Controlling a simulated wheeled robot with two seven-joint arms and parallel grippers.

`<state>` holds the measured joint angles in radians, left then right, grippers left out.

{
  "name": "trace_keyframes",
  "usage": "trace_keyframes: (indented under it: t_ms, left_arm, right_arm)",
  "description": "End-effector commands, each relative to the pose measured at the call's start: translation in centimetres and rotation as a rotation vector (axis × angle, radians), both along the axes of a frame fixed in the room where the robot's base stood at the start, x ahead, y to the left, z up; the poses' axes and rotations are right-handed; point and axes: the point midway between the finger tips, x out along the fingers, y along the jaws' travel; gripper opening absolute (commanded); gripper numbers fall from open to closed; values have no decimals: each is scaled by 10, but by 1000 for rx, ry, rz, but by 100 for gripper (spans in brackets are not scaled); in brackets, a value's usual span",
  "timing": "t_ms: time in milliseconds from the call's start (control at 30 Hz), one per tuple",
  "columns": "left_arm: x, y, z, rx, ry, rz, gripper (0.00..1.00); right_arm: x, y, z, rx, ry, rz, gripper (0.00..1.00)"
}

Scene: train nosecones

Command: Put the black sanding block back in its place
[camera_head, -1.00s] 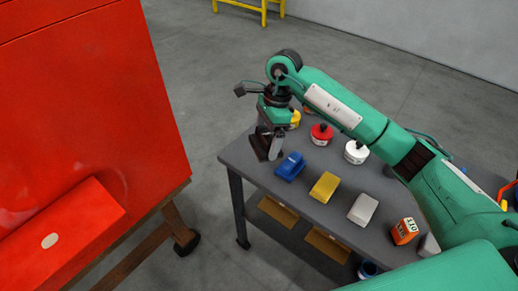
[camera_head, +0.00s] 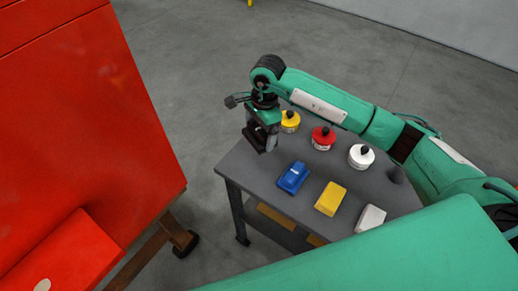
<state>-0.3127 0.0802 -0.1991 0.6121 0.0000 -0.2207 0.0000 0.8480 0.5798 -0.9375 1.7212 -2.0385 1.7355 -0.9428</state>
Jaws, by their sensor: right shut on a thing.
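My right gripper (camera_head: 264,143) is over the far left corner of the grey table and is shut on the black sanding block (camera_head: 255,136). The block is dark and partly hidden by the fingers; it looks close above the table top, but I cannot tell whether it touches. A blue block (camera_head: 293,177), a yellow block (camera_head: 331,198) and a pale grey block (camera_head: 370,218) stand in a row to its right on the grey table (camera_head: 234,167). My left gripper is not in view.
Yellow (camera_head: 290,121), red (camera_head: 323,137) and white (camera_head: 361,156) round containers with dark knobs stand along the table's back. A large red panel (camera_head: 85,120) on a wooden stand (camera_head: 170,238) fills the left, with floor between it and the table.

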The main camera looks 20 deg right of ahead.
Motion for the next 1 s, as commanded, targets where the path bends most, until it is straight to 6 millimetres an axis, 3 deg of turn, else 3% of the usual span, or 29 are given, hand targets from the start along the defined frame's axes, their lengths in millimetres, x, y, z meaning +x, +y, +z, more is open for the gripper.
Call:
trace_keyframes:
  t_ms: [33,233,433,700,1000]
  left_arm:
    - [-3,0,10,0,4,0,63]
    - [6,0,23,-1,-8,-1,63]
    - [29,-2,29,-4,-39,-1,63]
    - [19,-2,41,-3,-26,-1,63]
    - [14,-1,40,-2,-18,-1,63]
  right_arm:
    - [-1,1,-11,1,7,-1,72]
    - [-1,1,-55,1,3,-1,72]
    - [0,0,-73,1,0,0,72]
    - [0,0,-109,1,1,-2,72]
    - [1,0,-114,1,-1,0,72]
